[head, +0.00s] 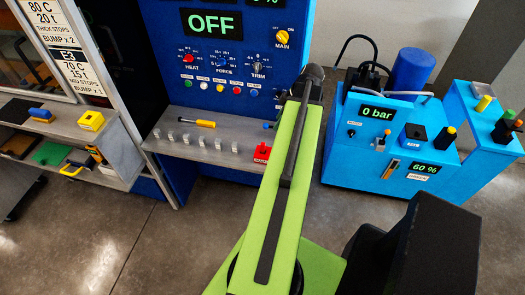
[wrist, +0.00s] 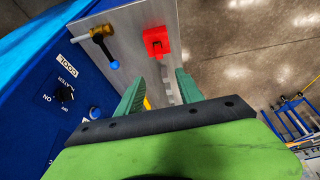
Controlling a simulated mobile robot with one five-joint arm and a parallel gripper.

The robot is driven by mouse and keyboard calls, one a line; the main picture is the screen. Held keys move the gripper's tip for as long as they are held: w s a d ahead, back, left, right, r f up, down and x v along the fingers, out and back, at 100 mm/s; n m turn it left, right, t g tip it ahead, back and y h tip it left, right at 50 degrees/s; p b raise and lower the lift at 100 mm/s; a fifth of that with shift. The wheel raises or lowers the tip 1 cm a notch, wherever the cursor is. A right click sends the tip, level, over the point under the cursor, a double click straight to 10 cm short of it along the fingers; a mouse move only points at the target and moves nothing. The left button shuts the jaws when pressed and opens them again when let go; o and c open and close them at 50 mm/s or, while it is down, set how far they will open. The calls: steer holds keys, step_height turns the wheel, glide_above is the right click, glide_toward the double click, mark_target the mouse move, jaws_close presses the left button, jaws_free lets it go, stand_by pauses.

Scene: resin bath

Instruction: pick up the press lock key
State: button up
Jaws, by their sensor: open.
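A red block with a tag-like flat part (head: 262,153) lies near the right end of the grey shelf; it looks like the press lock key, but its label is too small to read. In the wrist view the red piece (wrist: 156,41) is beyond my fingertips, close to the shelf's edge. My gripper (wrist: 160,86) is open, with its two green fingers apart and nothing held between them. The red piece is ahead of the gap, not between the fingers. In the head view my arm hides the gripper's fingers.
The grey shelf (head: 188,141) also bears a yellow-handled tool (head: 198,123) and several small clear pieces. The blue press panel (head: 213,65) rises behind. A pump unit (head: 385,160) stands right.

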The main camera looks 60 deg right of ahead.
mark_target(264, 144)
steer(key=b+x, duration=1.1)
steer(key=x, duration=0.1)
steer(key=shift+s+f, duration=0.1)
steer(key=shift+f, duration=0.2)
steer(key=b+x, duration=0.4)
steer(key=b, duration=0.1)
steer(key=shift+s+d+f, duration=0.1)
steer(key=shift+f, duration=0.35)
steer(key=shift+w+f, duration=0.2)
steer(key=shift+f, duration=0.05)
steer(key=shift+r, duration=0.2)
jaws_close()
